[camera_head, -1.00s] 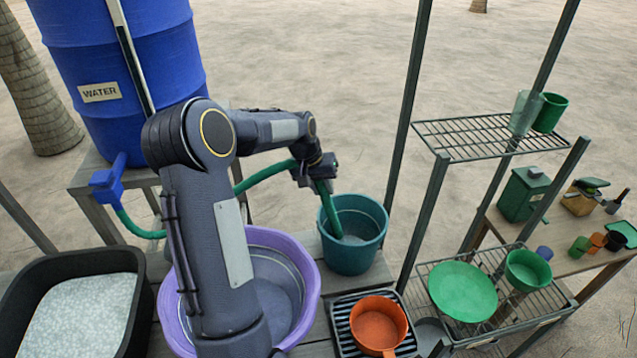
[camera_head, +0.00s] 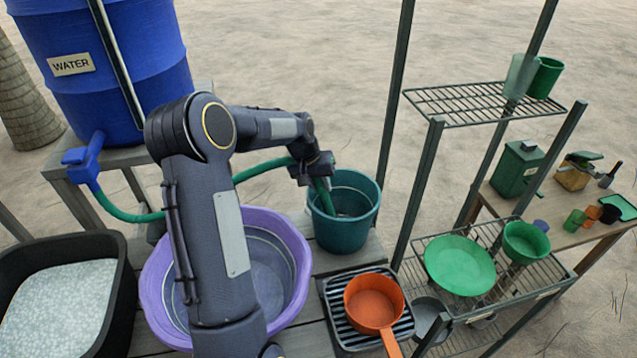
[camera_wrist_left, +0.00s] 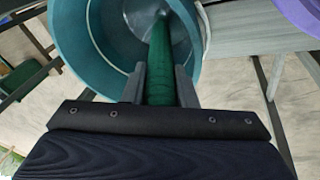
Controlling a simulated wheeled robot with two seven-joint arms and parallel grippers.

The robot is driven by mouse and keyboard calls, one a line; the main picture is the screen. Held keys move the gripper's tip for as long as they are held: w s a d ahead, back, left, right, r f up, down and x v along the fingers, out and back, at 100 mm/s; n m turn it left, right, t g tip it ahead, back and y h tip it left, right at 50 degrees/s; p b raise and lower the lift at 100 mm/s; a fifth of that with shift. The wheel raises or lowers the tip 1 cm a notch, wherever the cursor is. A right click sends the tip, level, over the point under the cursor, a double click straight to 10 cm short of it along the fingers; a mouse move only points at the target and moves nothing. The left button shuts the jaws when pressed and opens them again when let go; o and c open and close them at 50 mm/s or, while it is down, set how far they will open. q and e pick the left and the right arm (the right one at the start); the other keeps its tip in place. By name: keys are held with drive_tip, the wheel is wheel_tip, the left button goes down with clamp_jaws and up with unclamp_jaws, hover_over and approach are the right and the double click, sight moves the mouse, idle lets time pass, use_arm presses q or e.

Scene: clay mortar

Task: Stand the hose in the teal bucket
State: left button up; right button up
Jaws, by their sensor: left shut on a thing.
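The green hose (camera_head: 265,170) runs from the blue water barrel's tap, behind my left arm, to my left gripper (camera_head: 322,180). My left gripper is shut on the hose just above the rim of the teal bucket (camera_head: 343,232). The hose's end part points down into the bucket's mouth. In the left wrist view the hose (camera_wrist_left: 160,65) passes between the two fingers (camera_wrist_left: 160,88) into the teal bucket (camera_wrist_left: 88,45). I cannot tell whether its end touches the bottom. My right gripper is not in view.
A purple basin (camera_head: 290,250) stands left of the bucket, partly behind my arm. An orange pan (camera_head: 374,302) on a black rack is in front of it. A wire shelf with green dishes (camera_head: 459,264) stands to the right. The blue barrel (camera_head: 110,75) is at the left.

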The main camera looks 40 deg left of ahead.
use_arm(q)
drive_tip(key=o, duration=1)
drive_tip(key=shift+c, duration=0.2)
drive_tip(key=o, duration=0.8)
drive_tip(key=shift+r, duration=0.15)
drive_tip(key=p+v, duration=0.6)
drive_tip(key=v, duration=0.4)
drive_tip(key=shift+w+r+p, duration=0.15)
drive_tip(key=shift+r+p, duration=0.15)
drive_tip(key=shift+r, duration=0.1)
